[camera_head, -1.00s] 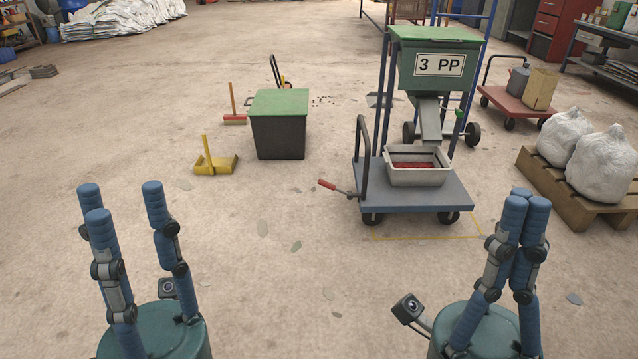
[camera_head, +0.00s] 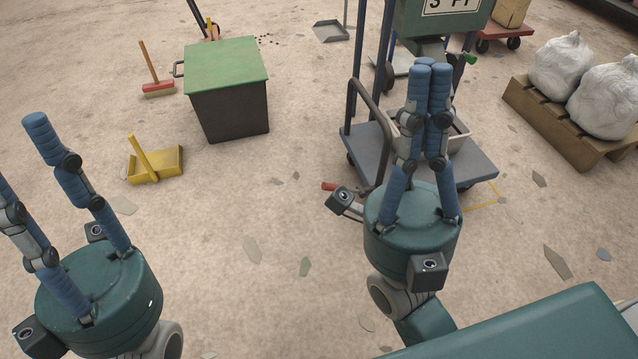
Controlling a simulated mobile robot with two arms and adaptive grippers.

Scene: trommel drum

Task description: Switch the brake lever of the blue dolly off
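The blue dolly (camera_head: 478,166) has a blue-grey deck and a dark push handle. Its brake lever (camera_head: 328,186) has a red grip sticking out to the left of the deck; the rest is partly hidden behind a small camera on my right gripper. My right gripper (camera_head: 430,66) points up with its blue fingers together and nothing seen between them. It stands in front of the dolly in the picture, to the right of the lever, covering part of the deck and the grey bin (camera_head: 461,136). My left gripper (camera_head: 20,150) is at the left edge, fingers spread and empty.
A green hopper (camera_head: 420,22) on a blue frame stands behind the dolly. White sacks (camera_head: 606,100) lie on a pallet (camera_head: 540,113) at right. Floor between my grippers is open.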

